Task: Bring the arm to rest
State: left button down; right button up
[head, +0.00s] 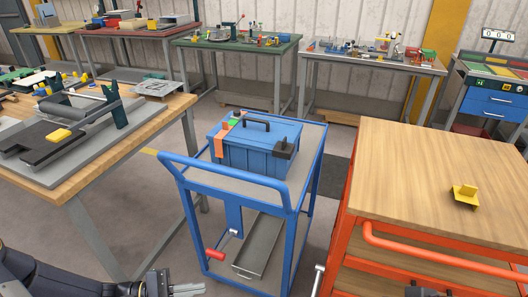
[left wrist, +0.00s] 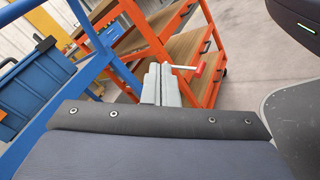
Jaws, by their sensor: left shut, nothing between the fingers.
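My left arm (head: 60,277) comes in low along the bottom left of the head view. Its gripper (head: 188,290) is at the bottom edge, in front of the blue cart, and looks empty. In the left wrist view the two grey fingers (left wrist: 161,84) are together with nothing between them. The panel bender (head: 75,125), with a roller and dark plates, stands on the wooden table at left, and a yellow piece (head: 59,135) lies on it. The gripper is well apart from it.
A blue cart (head: 290,205) carries a blue toolbox (head: 258,150); a grey tray (head: 260,245) is on its lower shelf. An orange cart (head: 345,225) with a wooden top holding a yellow part (head: 464,195) stands at right. A red handle (head: 214,255) shows by the blue cart.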

pick_arm(q)
jog(key=s+a+r+m+t+y+p, duration=0.1)
jog(key=s+r+m+y+p, duration=0.2)
jog(key=r, duration=0.8)
jog(key=s+a+r+m+t+y+p, duration=0.1)
jog(key=s+a+r+m+y+p, duration=0.1)
jog(key=s+r+m+y, duration=0.6)
notch_tip(320, 180, up, 3)
jog(key=shift+s+a+f+y+p, duration=0.1)
jog(key=shift+s+a+y+p, duration=0.2)
jog(key=shift+y+p, duration=0.75)
